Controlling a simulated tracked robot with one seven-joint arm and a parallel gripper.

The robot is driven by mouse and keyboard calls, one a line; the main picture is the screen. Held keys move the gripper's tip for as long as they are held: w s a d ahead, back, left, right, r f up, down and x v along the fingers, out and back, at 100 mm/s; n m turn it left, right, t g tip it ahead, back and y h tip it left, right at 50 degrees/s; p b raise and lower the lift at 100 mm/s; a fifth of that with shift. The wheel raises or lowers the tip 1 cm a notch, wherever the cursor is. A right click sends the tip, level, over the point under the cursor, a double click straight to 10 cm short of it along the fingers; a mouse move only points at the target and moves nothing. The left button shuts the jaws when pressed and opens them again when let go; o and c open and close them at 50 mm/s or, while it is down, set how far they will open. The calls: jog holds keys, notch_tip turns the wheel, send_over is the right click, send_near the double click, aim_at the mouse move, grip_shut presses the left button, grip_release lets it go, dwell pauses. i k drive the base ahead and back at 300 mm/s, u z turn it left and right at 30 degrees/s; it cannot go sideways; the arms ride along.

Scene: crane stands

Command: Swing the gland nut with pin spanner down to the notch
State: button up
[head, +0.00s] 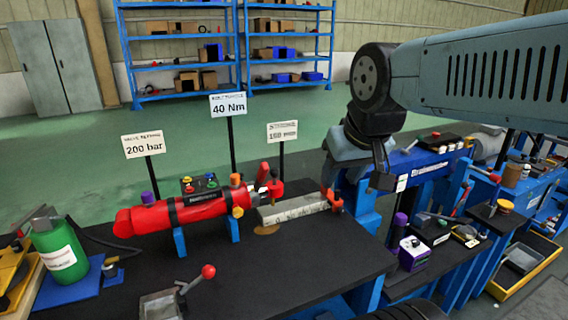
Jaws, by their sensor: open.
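A red cylinder (180,212) lies on blue stands on the dark bench, left of centre. Its pale rod (295,207) extends right to a red end bracket. At the cylinder's right end, small red and dark parts stand up around the gland nut area (254,190). An upright red handle (263,172) there looks like the pin spanner, but it is too small to be sure. The notch cannot be made out. My gripper (356,178) is open and empty, pointing down, to the right of the cylinder end and near the rod's right end.
A lever with a red ball (208,271) rises from a metal block at the front of the bench. A green canister (60,252) stands at left. Signs on posts, such as 40 Nm (228,104), stand behind the cylinder. Blue workbenches with tools fill the right.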

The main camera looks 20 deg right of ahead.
aim_at(253, 187)
jog(key=z, duration=0.5)
jog(key=k, duration=1.3)
jog(key=u, duration=1.3)
jog(key=i, duration=1.05)
jog(key=z, duration=0.05)
